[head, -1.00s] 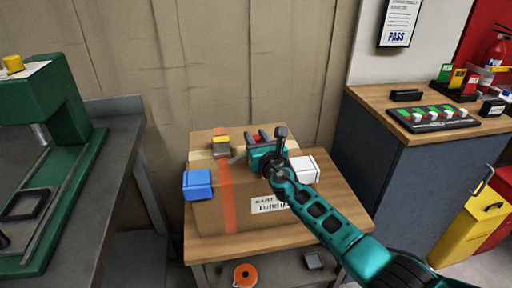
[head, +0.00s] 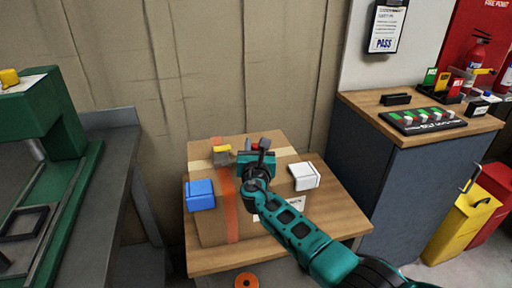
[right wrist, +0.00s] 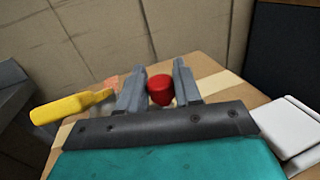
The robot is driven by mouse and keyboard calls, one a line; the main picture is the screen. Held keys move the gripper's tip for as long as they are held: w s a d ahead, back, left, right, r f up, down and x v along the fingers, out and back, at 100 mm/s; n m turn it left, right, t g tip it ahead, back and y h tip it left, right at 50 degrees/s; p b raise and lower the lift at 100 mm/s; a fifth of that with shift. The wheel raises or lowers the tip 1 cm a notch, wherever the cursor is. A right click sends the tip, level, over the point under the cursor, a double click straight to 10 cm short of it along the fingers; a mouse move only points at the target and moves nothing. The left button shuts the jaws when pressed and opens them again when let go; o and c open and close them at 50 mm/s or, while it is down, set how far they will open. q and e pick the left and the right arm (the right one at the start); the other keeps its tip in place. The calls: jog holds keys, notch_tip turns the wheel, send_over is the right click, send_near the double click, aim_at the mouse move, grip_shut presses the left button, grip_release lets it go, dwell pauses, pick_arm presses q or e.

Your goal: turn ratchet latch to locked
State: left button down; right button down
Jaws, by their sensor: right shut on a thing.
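The ratchet latch (head: 222,157) sits on the orange strap (head: 229,210) over a cardboard box. It has a grey body with a yellow piece (head: 222,149) on top, which also shows at the left in the right wrist view (right wrist: 72,106). A red knob (right wrist: 160,89) lies between the fingers of my right gripper (right wrist: 158,88). In the head view the gripper (head: 260,147) is just right of the strap, low over the box top. It is shut on the red knob. What lies below the knob is hidden. My left gripper is not in view.
The box (head: 212,225) stands on a wooden table (head: 335,215). A blue block (head: 200,194) is at its left and a white block (head: 305,176) at its right. A green machine (head: 45,125) stands left. A counter (head: 360,104) with a switch panel (head: 422,120) is right.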

jog(key=m+h+b, duration=0.1)
jog(key=h, duration=0.1)
jog(key=shift+w+m+h+b, duration=0.1)
jog(key=shift+m+h+b, duration=0.25)
jog(key=shift+m+h, duration=0.05)
jog(key=shift+r+m+g+h+b, duration=0.1)
jog(key=shift+m+g+h+b, duration=0.2)
jog(key=shift+h, duration=0.5)
jog(key=c, duration=0.9)
grip_release()
